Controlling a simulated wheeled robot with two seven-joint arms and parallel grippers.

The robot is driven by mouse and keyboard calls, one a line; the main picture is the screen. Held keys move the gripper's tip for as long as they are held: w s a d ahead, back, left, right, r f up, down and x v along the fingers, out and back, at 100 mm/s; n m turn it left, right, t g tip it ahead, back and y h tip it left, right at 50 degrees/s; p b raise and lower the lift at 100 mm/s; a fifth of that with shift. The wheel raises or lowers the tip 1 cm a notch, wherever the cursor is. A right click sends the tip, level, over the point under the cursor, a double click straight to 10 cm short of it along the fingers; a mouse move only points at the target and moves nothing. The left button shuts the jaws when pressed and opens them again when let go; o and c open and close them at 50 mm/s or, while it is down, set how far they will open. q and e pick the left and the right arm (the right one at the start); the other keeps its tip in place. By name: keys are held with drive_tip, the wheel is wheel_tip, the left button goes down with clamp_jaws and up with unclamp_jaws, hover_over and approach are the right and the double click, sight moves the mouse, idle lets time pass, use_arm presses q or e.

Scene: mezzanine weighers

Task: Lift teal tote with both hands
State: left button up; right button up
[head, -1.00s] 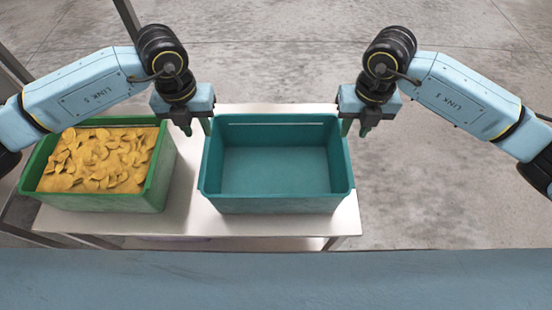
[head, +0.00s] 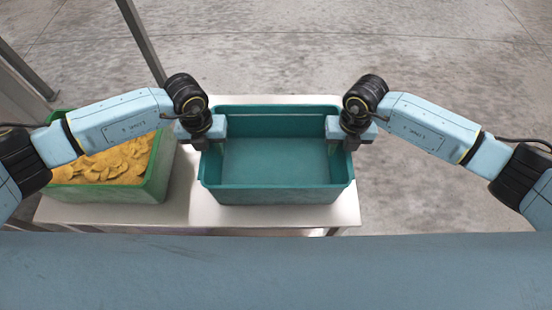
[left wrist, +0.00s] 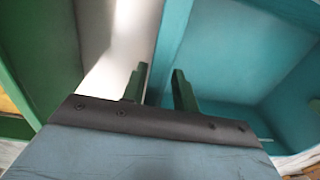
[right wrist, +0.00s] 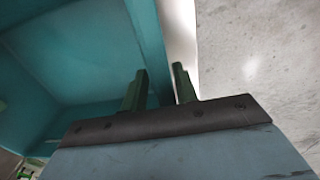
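The teal tote (head: 276,196) is an empty, open-topped box standing on a pale metal table. My left gripper (head: 212,142) is at its left wall and my right gripper (head: 336,143) at its right wall, both pointing down. In the left wrist view the two green fingers (left wrist: 158,88) stand apart on either side of the tote's wall (left wrist: 172,40). In the right wrist view the fingers (right wrist: 160,88) also straddle the opposite wall (right wrist: 145,35). Both grippers look open, with no clear grip. The fingertips are hidden in the head view.
A green crate (head: 155,182) of yellow chip-like pieces (head: 112,165) stands left of the tote, partly behind my left arm. A strip of the metal table (head: 182,213) is bare between them. Grey floor (head: 430,210) is clear to the right. A blue-grey surface (head: 276,270) spans the front.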

use_arm(q)
drive_tip(key=shift+f, duration=0.5)
use_arm(e)
drive_tip(key=shift+f, duration=0.55)
